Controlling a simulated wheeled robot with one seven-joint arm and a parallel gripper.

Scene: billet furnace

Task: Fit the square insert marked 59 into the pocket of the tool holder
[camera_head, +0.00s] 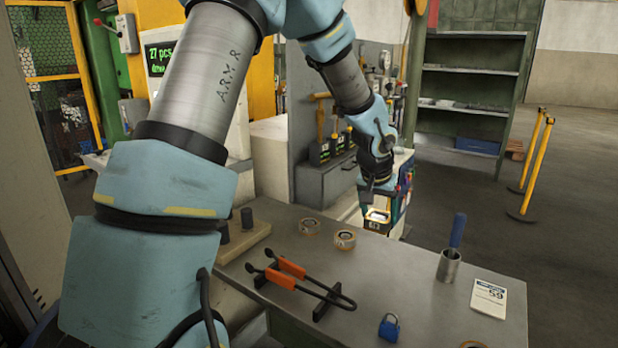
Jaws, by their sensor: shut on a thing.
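My gripper (377,190) points down over the far edge of the grey bench, at the right of my arm. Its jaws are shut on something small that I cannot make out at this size. Right below the fingertips is a small dark piece with a yellow edge and a pale top (378,216); I cannot tell whether they touch. A white card marked 59 (488,298) lies at the bench's right. I cannot pick out the square insert or the tool holder's pocket for sure.
Yellow posts (535,165) stand at right. Bare bench lies between tongs and cup.

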